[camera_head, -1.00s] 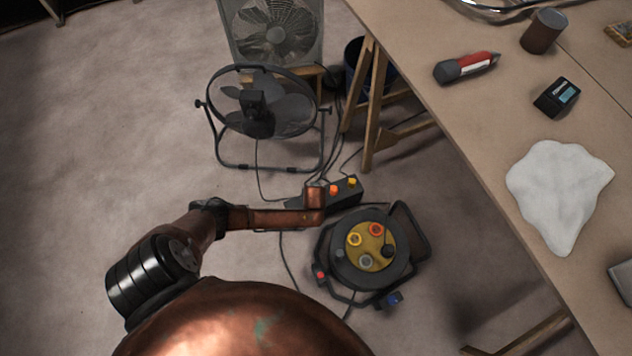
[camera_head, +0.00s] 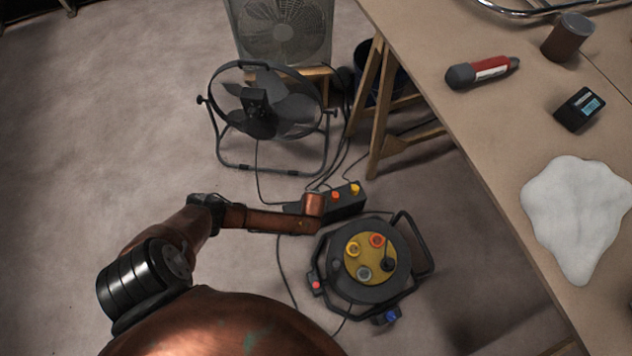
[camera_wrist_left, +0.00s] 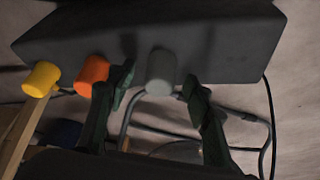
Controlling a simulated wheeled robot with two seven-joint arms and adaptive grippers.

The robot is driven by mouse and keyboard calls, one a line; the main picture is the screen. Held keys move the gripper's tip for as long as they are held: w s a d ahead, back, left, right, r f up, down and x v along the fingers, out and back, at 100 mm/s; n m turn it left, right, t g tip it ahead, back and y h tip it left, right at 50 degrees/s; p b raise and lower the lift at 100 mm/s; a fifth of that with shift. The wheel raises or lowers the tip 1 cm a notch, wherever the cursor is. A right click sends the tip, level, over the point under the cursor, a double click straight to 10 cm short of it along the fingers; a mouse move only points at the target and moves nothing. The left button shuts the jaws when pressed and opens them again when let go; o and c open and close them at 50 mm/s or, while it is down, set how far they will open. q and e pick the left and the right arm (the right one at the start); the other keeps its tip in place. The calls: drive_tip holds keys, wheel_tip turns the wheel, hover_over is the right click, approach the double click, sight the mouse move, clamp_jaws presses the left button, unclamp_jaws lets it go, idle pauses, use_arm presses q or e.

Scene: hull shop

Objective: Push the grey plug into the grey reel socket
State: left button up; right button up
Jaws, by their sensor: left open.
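The grey plug (camera_wrist_left: 161,72) stands in the side of a dark socket box in the left wrist view, right of an orange plug (camera_wrist_left: 92,75) and a yellow plug (camera_wrist_left: 40,78). My left gripper (camera_wrist_left: 159,84) is open, its fingers on either side of the grey plug with gaps visible. In the head view, my copper wrist hides the grey plug and my fingers. The cable reel (camera_head: 344,287) lies on the floor just in front of the box. The grey reel socket (camera_head: 363,273) is empty on its yellow face. My right gripper is not in view.
The socket box (camera_head: 347,205) lies behind the reel. Yellow (camera_head: 353,249) and orange (camera_head: 377,240) sockets and a black plug (camera_head: 387,264) share the reel face. Cables run across the floor. A round fan (camera_head: 268,105) and a workbench (camera_head: 480,125) stand nearby. Floor at left is clear.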

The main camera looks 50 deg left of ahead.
use_arm(q)
drive_tip(key=c, duration=1.1)
drive_tip(key=shift+c, duration=0.2)
wheel_tip(320, 180, up, 4)
drive_tip(key=p, duration=0.3)
drive_tip(key=shift+w+f, duration=0.1)
drive_tip(key=shift+f, duration=0.15)
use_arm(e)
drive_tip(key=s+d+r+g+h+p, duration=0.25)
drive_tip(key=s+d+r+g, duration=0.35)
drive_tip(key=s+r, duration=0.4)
use_arm(q)
drive_tip(key=s+d+r+p, duration=0.6)
drive_tip(key=s+d+r, duration=0.3)
drive_tip(key=d, duration=0.1)
drive_tip(key=shift+s+d+r+p, duration=0.15)
drive_tip(key=shift+d+r+p, duration=0.1)
drive_tip(key=shift+d+p, duration=0.1)
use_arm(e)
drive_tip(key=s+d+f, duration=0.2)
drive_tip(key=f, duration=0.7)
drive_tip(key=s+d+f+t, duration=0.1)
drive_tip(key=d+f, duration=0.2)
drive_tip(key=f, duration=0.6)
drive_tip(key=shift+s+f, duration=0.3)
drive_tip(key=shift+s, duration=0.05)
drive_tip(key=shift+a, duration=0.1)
